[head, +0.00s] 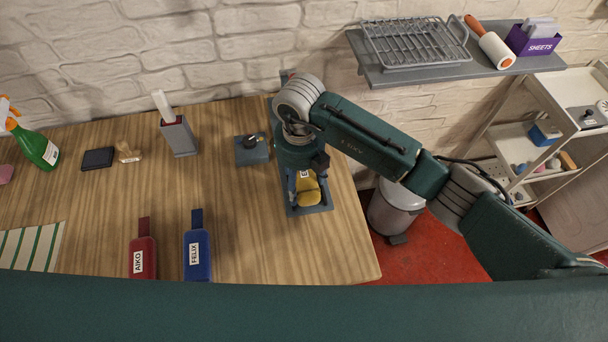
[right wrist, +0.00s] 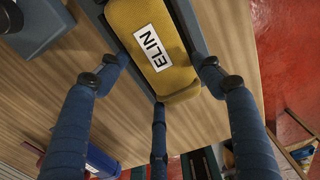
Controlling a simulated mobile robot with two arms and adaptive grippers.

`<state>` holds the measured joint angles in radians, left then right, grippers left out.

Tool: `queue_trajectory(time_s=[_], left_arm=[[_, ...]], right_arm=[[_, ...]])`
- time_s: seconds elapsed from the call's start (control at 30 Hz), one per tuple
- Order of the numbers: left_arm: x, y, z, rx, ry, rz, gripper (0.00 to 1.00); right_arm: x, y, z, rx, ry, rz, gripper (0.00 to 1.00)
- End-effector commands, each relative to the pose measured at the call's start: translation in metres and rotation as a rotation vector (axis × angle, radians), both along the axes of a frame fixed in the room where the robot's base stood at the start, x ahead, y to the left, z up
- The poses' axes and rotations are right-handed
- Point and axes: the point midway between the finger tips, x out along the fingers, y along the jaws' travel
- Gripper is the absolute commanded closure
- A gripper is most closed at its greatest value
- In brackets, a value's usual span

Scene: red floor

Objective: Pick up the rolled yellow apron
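The rolled yellow apron (head: 308,192) lies in a narrow blue-grey tray (head: 309,211) near the right end of the wooden table. In the right wrist view the apron (right wrist: 182,82) shows a white label reading ELIN. My right gripper (head: 307,177) is right above the apron and partly hides it in the head view. In the right wrist view its blue fingers (right wrist: 160,76) are spread, with one on each side of the apron and a third by its near end. They do not appear closed on it; contact cannot be told. My left gripper is not in view.
A red roll labelled AIKO (head: 143,256) and a blue roll labelled FELIX (head: 197,252) lie left of the tray. A dark box with a knob (head: 252,150) stands close by. A grey bin (head: 394,211) stands beyond the table's right edge. The wall shelf (head: 430,70) holds a wire rack.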

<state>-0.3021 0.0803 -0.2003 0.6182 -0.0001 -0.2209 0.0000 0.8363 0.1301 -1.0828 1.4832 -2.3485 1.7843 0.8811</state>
Motion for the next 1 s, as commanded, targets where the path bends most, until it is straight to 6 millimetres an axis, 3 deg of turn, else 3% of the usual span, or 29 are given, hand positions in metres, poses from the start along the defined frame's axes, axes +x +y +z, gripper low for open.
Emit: queue_trajectory(time_s=[0.07,0.1,0.53,1.0], left_arm=[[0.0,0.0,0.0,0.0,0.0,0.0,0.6],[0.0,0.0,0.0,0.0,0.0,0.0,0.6],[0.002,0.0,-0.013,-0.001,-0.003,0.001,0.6],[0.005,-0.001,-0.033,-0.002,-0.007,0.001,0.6]], right_arm=[[0.0,0.0,0.0,0.0,0.0,0.0,0.64],[0.0,0.0,0.001,0.0,-0.001,0.0,0.69],[0.002,0.0,0.013,0.002,-0.005,0.002,0.69],[-0.071,-0.014,0.012,0.0,-0.002,0.003,0.69]])
